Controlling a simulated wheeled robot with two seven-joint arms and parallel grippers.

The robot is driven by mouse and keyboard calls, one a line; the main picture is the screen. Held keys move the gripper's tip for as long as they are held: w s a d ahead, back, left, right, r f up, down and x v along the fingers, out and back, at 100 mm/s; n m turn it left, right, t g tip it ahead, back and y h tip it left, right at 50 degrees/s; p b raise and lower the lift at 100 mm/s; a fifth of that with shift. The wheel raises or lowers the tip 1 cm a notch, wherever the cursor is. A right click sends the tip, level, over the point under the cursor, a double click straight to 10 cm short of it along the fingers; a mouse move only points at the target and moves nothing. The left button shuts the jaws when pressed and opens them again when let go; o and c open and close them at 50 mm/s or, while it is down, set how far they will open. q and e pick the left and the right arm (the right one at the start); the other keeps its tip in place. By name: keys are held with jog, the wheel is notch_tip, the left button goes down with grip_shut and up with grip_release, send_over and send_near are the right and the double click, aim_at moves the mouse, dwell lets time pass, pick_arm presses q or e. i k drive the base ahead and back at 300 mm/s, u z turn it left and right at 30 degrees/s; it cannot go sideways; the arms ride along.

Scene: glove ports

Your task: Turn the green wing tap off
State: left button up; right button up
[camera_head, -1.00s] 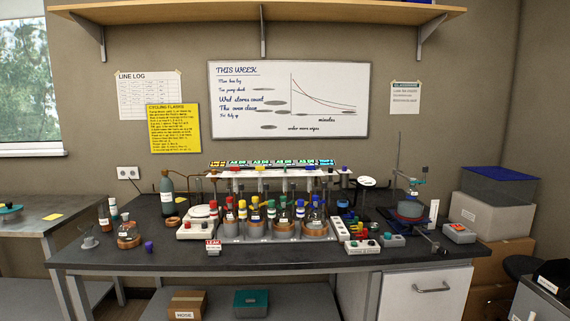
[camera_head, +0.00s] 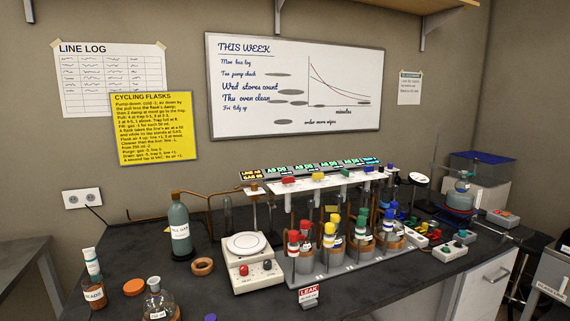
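A white manifold rail (camera_head: 332,188) stands at the back of the bench with a row of small coloured taps on top. The green tap (camera_head: 344,173) sits between the yellow tap (camera_head: 318,176) and the blue tap (camera_head: 368,169), with the red tap (camera_head: 288,180) at the left end. It is too small to tell which way its wings point. Below, a flask with green fittings (camera_head: 361,221) stands in the rack among flasks with red, yellow and blue fittings. Neither of my grippers is in view.
A tall grey-green bottle (camera_head: 180,232) and small bottles stand at the left. Lit displays (camera_head: 305,169) run behind the rail.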

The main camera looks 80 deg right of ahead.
aim_at(344, 173)
jog(key=i, duration=1.05)
jog(key=z, duration=4.15)
